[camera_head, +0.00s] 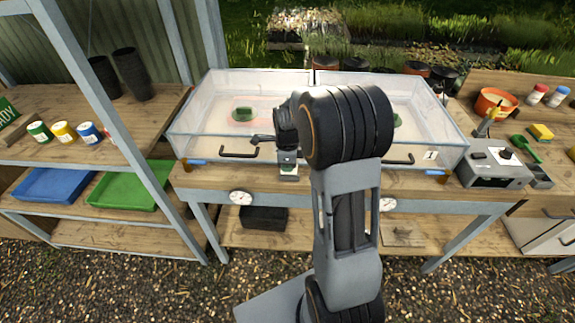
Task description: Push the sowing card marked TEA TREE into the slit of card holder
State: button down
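My gripper (260,138) is small and dark in the head view, at the left of my wrist and in front of the clear bin's front wall. Whether its fingers are open or shut, or hold a card, is too small to tell. A small grey block with a dark upper part (288,167) stands on the bench's front edge just below my wrist. It may be the card holder, but I see no slit. No lettering reading TEA TREE is legible. My arm hides part of the bench and bin middle.
The clear-walled bin (205,117) has dark handles and a small white marked card (431,155) on its front. A grey device (495,172) stands at right. The left shelf holds several pots, a blue tray (50,184) and a green tray (118,194).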

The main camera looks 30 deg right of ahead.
jog(key=c, duration=1.8)
grip_release()
jog(key=shift+f+b, duration=0.45)
jog(key=shift+f, duration=0.2)
jog(key=shift+c, duration=0.2)
jog(key=o, duration=0.5)
jog(key=shift+o, duration=0.6)
jog(key=o, duration=1)
jog(key=shift+c, duration=0.2)
jog(key=shift+r, duration=0.2)
jog(key=shift+r+p, duration=0.95)
jog(key=shift+r, duration=0.1)
